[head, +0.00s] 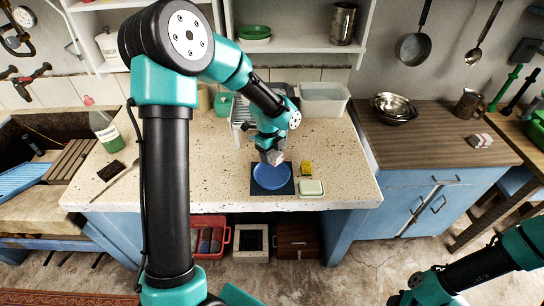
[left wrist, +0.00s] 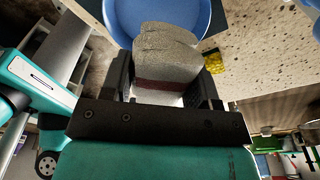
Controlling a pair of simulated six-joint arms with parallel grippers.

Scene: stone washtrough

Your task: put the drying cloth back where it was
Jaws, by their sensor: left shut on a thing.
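My left gripper (head: 270,147) is shut on a folded grey cloth with a dark red band, the drying cloth (head: 275,158). In the left wrist view the cloth (left wrist: 165,48) sits between the two fingers and sticks out past them. The gripper is over the far edge of a blue plate (head: 271,178), which lies on a dark square mat (head: 257,190) near the counter's front. I cannot tell whether the cloth touches the plate. My right gripper is not in view; only part of my right arm shows at lower right.
A yellow sponge (head: 306,167) and a pale block on a green base (head: 311,187) are right of the mat. A dish rack (head: 240,134) and white basin (head: 323,101) stand behind. Another folded cloth-like bundle (head: 479,141) lies on the wooden counter (head: 425,147). The stone counter's left-middle is mostly clear.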

